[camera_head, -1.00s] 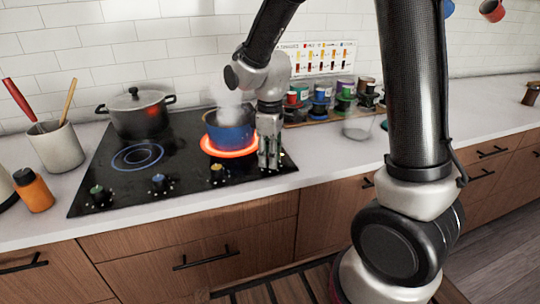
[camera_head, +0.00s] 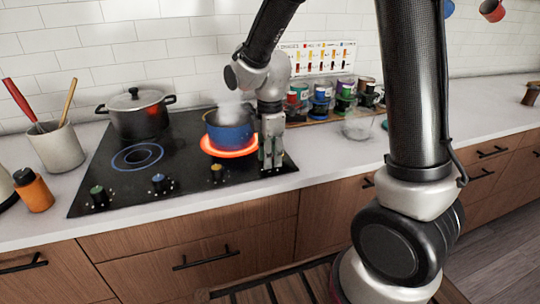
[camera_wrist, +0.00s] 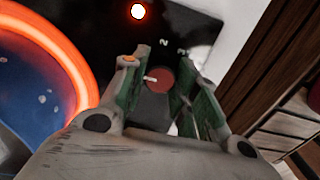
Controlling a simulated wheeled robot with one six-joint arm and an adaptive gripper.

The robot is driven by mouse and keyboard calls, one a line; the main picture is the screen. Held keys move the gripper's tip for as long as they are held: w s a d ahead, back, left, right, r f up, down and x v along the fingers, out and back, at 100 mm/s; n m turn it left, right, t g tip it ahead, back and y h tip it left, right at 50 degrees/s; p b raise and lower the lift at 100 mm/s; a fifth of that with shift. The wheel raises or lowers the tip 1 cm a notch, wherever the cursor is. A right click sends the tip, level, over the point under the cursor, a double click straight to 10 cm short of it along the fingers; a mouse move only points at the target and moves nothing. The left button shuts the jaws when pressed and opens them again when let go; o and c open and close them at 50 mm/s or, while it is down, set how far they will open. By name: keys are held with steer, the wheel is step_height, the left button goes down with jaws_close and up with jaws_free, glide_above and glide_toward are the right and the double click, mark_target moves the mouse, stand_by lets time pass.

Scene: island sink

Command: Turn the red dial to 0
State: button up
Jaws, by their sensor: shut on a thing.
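The red dial (camera_wrist: 161,80) shows in the wrist view between the fingers of my gripper (camera_wrist: 158,88), with a white pointer mark on its left side. The fingers have green pads and are shut on the dial. In the head view my gripper (camera_head: 271,160) points down at the front right corner of the black cooktop (camera_head: 130,190) and hides the dial. White marks, one of them a 2, are printed beyond the dial in the wrist view; I see no 0.
A steaming blue pot (camera_head: 229,132) stands on a glowing red burner (camera_head: 232,152) just left of my gripper. Green, blue and yellow dials line the cooktop's front. A lidded grey pot (camera_head: 138,118) stands behind. Jars (camera_head: 320,100) stand at the back right.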

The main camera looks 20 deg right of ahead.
stand_by(0.4)
steer(key=o, duration=1)
step_height(320, 180, up, 12)
